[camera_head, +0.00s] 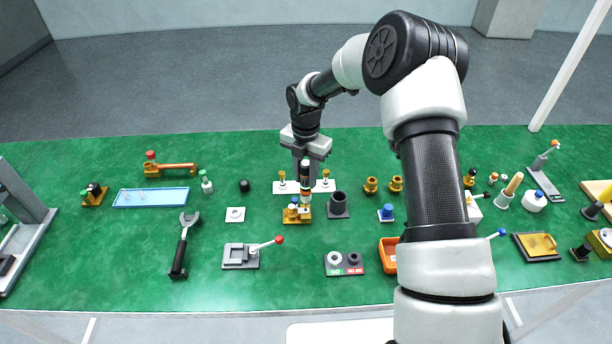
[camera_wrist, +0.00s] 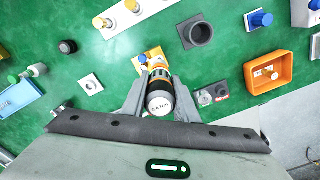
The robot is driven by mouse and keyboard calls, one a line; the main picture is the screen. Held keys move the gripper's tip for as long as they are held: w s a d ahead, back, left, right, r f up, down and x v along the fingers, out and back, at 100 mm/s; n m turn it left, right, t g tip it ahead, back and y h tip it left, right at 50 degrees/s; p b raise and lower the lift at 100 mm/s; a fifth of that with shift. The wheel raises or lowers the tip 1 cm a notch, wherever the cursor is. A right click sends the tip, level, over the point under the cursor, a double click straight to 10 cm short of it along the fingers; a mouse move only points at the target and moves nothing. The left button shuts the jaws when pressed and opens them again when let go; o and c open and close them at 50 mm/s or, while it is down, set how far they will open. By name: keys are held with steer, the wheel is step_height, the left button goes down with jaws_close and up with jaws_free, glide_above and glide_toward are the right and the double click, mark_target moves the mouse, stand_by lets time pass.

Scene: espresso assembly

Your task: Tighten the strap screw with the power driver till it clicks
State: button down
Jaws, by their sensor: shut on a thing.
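My gripper (camera_head: 305,158) points down over the middle of the green table. It is shut on the power driver (camera_head: 306,184), an upright dark cylinder with orange and white bands. In the wrist view the driver's round end cap (camera_wrist: 159,104), printed with a small label, sits between the two grey fingers. Under the driver is a small brass-yellow block (camera_head: 293,216), also partly seen in the wrist view (camera_wrist: 140,66). The driver's tip is at or just above this block; I cannot tell if they touch. The strap screw is hidden by the driver and too small to make out.
A white plate (camera_head: 283,190) with brass knobs lies just behind. A dark cup on a square base (camera_head: 338,206) stands close on the right. A white square piece (camera_head: 235,214), a grey red-handled lever fixture (camera_head: 241,256) and an orange bin (camera_head: 387,256) are nearby.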

mark_target(306, 162)
stand_by(0.4)
steer(key=shift+w+r+p, duration=0.1)
steer(key=shift+r+p, duration=0.4)
steer(key=shift+r, duration=0.1)
steer(key=shift+r+p, duration=1.55)
steer(key=shift+r, duration=0.9)
steer(key=shift+f, duration=0.1)
